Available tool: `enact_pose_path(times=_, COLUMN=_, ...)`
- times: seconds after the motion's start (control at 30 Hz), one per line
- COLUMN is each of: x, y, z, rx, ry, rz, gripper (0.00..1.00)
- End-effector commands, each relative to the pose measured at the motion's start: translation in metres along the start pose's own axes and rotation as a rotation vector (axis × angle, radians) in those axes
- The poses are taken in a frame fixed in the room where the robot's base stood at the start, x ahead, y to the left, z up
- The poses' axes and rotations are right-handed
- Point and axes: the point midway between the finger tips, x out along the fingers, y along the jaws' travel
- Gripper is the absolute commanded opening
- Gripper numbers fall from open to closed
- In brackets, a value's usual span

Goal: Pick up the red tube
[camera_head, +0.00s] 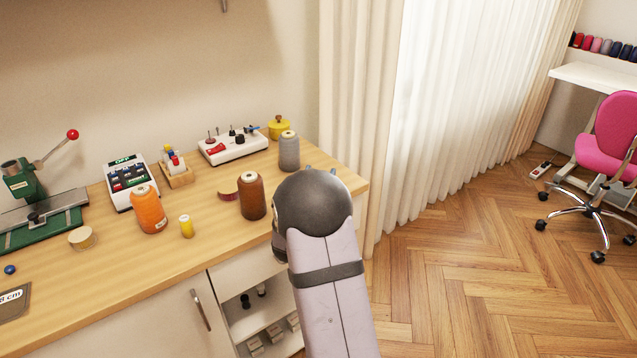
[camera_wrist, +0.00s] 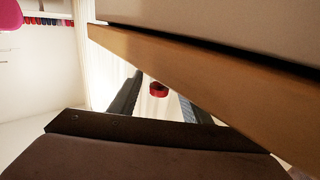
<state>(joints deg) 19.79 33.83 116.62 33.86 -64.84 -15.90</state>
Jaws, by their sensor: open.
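A small wooden rack (camera_head: 180,180) on the table holds several little tubes with coloured ends. A red-marked one (camera_head: 175,160) shows there, too small to make out whether it is the red tube. My gripper (camera_wrist: 160,82) is open, its two dark fingers pointing away in the wrist view. A small red round thing (camera_wrist: 158,90) appears between the fingers; I cannot tell how far off it is or whether it is the tube. In the head view my arm hides most of the gripper, which is at the table's right edge, away from the rack.
On the table (camera_head: 110,280) stand a brown spool (camera_head: 252,196), a grey spool (camera_head: 289,152), an orange spool (camera_head: 148,209), a yellow spool (camera_head: 186,226), a keypad device (camera_head: 131,183) and a white switch box (camera_head: 234,147). A table edge (camera_wrist: 190,80) crosses the wrist view close by.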

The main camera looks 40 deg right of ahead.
Motion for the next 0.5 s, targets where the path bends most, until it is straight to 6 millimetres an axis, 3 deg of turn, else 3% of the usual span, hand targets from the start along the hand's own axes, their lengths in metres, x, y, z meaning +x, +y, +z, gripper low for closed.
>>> enact_pose_path(times=0.2, x=0.026, y=0.002, z=-0.001, rx=-0.001, ry=-0.001, rz=0.001, gripper=0.43)
enact_pose_path(times=0.5, x=0.032, y=0.001, z=-0.001, rx=-0.001, ry=-0.001, rz=0.0, gripper=0.43)
